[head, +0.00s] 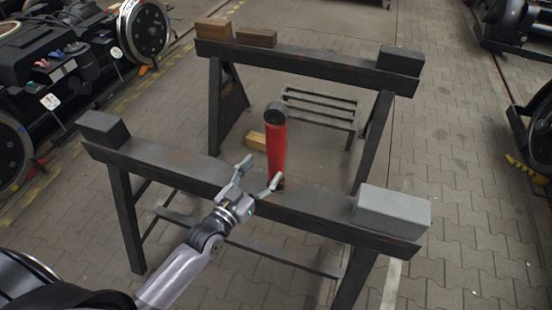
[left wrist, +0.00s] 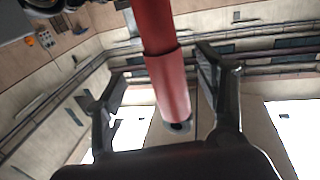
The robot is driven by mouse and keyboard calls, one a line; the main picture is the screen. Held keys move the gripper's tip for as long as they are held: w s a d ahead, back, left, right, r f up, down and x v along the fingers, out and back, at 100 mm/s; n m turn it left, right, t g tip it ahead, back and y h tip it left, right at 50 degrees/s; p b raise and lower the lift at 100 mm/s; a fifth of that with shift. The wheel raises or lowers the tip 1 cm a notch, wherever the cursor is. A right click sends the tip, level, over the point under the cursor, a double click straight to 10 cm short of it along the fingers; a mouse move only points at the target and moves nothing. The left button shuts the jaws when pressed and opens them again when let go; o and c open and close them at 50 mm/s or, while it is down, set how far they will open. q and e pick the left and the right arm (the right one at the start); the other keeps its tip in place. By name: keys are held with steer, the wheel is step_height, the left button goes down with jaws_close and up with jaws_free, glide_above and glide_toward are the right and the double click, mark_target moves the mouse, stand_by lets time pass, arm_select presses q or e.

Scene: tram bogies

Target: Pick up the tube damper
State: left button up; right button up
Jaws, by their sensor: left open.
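The tube damper (head: 276,148) is a red cylinder with a dark round eye at its top end. In the head view it stands upright at the near beam of a dark trestle frame. My left gripper (head: 259,173) is open, with its fingers spread just in front of the damper's lower part. In the left wrist view the red damper (left wrist: 168,80) runs down between the two open fingers (left wrist: 160,85), and I see no clear contact. The damper's lower end is partly hidden by the gripper in the head view. My right gripper is not in view.
The near beam (head: 310,218) carries a grey block (head: 391,211) at its right end and a dark block (head: 103,129) at its left. The far beam (head: 300,64) holds wooden blocks (head: 256,37). Bogies (head: 85,60) stand at left.

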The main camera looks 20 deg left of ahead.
mark_target(271, 159)
arm_select(q)
steer(key=x, duration=0.3)
steer(key=p+x, duration=0.1)
steer(key=x, duration=0.3)
steer(key=shift+w+a+r+p, duration=0.1)
steer(key=shift+w+r+p, duration=0.05)
steer(key=shift+w+p, duration=0.2)
steer(key=shift+w, duration=0.25)
steer(key=shift+s, duration=0.1)
steer(key=shift+c, duration=0.7)
steer(key=c, duration=0.5)
jaws_close()
